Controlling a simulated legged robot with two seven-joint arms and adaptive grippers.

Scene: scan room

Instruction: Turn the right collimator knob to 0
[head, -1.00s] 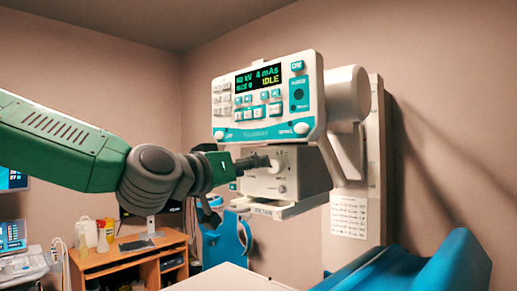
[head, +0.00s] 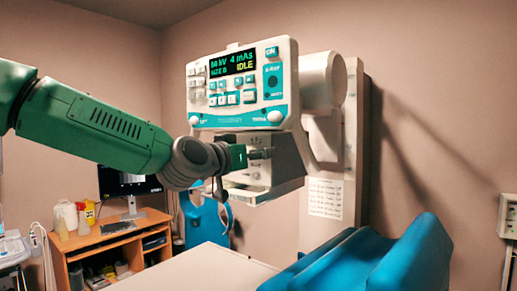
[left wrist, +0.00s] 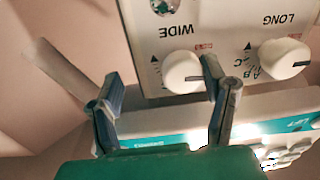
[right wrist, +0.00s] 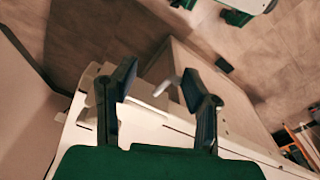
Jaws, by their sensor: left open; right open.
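The collimator box (head: 242,182) hangs under the control console in the head view. My left gripper (head: 262,153) is in front of its upper right part and hides some of its face. The left wrist view shows the box face upside down with two white knobs. The WIDE knob (left wrist: 183,72) lies between the open left fingers (left wrist: 162,78), closer to the picture-right finger; contact cannot be told. The LONG knob (left wrist: 285,60), with a dark pointer line and letter marks, is outside the fingers to the right. My right gripper (right wrist: 163,85) is open and empty.
The control console (head: 240,85) sits right above the box; its edge runs behind the left fingers in the left wrist view. A blue padded support (head: 370,265) and a pale tabletop (head: 205,268) are below. A wooden desk (head: 115,245) stands behind at left.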

